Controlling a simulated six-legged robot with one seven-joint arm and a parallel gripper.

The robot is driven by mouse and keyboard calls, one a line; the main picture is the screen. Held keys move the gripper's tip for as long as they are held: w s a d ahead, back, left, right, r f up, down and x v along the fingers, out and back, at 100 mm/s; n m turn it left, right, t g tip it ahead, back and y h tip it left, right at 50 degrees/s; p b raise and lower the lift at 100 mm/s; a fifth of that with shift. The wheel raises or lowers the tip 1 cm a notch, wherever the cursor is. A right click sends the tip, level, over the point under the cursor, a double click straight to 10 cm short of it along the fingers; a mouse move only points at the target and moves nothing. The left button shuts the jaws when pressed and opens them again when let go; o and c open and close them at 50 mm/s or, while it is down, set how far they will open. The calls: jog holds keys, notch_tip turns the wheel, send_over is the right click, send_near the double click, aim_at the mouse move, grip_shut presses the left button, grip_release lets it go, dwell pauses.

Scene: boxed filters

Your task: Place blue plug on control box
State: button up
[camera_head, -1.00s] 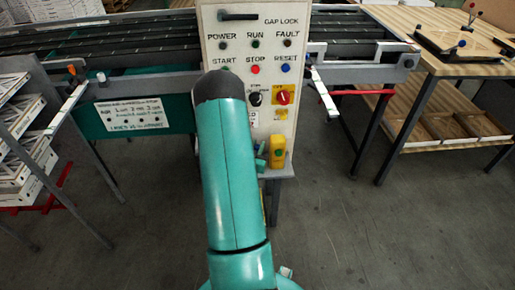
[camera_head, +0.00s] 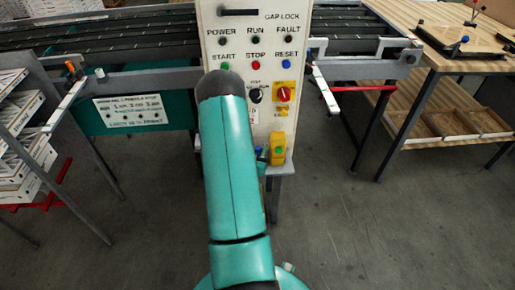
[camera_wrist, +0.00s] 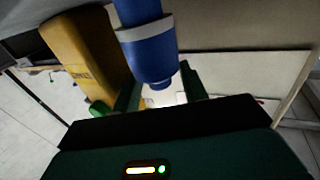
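The control box (camera_head: 222,20) is a pale upright panel with buttons, in the middle of the head view. Its lower ledge (camera_head: 285,170) carries a yellow box (camera_head: 277,150), which also shows at the left of the wrist view (camera_wrist: 85,50). The blue plug (camera_wrist: 150,45), with a grey ring, fills the upper middle of the wrist view. My gripper (camera_wrist: 160,92) has its dark green fingers apart, one on each side of the plug's lower end. I cannot tell whether they touch it. My teal arm hides most of the gripper in the head view.
A dark roller conveyor (camera_head: 130,35) runs behind the control box. A rack with white boxes (camera_head: 15,130) stands at the left and a wooden workbench (camera_head: 455,50) at the right. The grey floor between the control box and workbench is clear.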

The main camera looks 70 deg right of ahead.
jog(key=shift+r, duration=0.2)
jog(key=s+a, duration=0.1)
jog(key=a, duration=1.1)
